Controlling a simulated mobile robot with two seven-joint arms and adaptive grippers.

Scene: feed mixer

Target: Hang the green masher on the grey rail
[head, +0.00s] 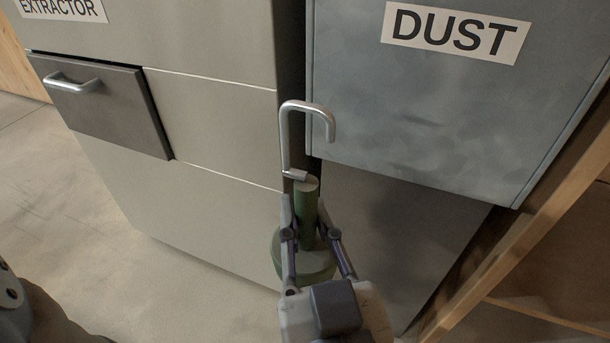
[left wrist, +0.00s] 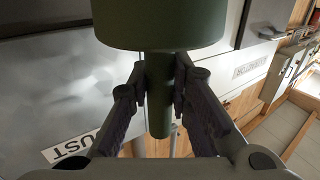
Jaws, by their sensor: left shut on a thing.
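The green masher (head: 305,212) has a round green handle, a wide green head at its lower end and a bent silver hook (head: 285,135) at its top. My left gripper (head: 308,226) is shut on its handle, one finger on each side. The masher is held up in front of the cabinets, hook upward. In the left wrist view the masher (left wrist: 160,25) shows its broad head at the top, with the handle between the fingers of my left gripper (left wrist: 163,88). I cannot make out the grey rail in either view. My right gripper is not in view.
A grey box labelled DUST (head: 440,115) stands behind, right of the hook. A beige cabinet (head: 215,125) labelled EXTRACTOR, with a dark drawer (head: 110,115), is on the left. A wooden post (head: 520,230) slants at the right. Floor (head: 60,190) is clear at the left.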

